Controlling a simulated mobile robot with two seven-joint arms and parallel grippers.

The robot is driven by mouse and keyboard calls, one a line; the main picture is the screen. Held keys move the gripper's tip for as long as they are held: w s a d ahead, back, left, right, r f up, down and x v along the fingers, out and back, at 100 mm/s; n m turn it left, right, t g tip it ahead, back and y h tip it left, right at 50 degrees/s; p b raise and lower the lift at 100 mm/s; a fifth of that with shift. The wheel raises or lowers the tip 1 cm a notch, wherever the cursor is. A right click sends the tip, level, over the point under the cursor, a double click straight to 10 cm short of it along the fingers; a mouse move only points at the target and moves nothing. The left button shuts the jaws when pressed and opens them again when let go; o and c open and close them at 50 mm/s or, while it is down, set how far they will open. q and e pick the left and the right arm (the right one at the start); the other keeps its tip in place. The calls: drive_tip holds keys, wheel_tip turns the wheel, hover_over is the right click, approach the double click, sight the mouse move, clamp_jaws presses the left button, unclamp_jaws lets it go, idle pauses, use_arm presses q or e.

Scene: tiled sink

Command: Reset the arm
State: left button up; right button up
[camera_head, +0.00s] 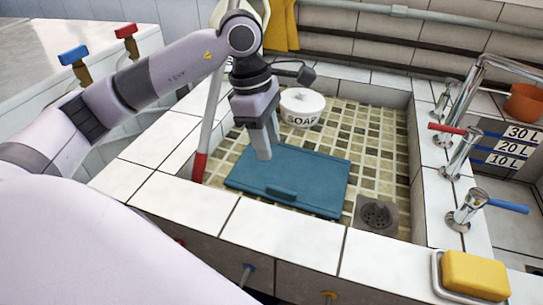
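My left arm comes in from the left and bends down over the sink. My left gripper (262,143) points downward above a teal flat board (305,178) with a small handle tab, which lies on the tiled sink floor. The fingertips appear close to the board's far left part; I cannot tell whether they touch it. The fingers look close together, with nothing visible between them. My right gripper does not show.
A white soap tub (301,107) stands behind the board. A drain (376,213) is at the front right. A red-and-white pole (205,135) leans at the left wall. Taps (460,150) line the right rim. A yellow sponge (475,274) sits in a dish at the front right.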

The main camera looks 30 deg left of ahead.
use_arm(q)
drive_tip(key=shift+a+r, duration=0.1)
drive_tip(key=shift+r, duration=0.4)
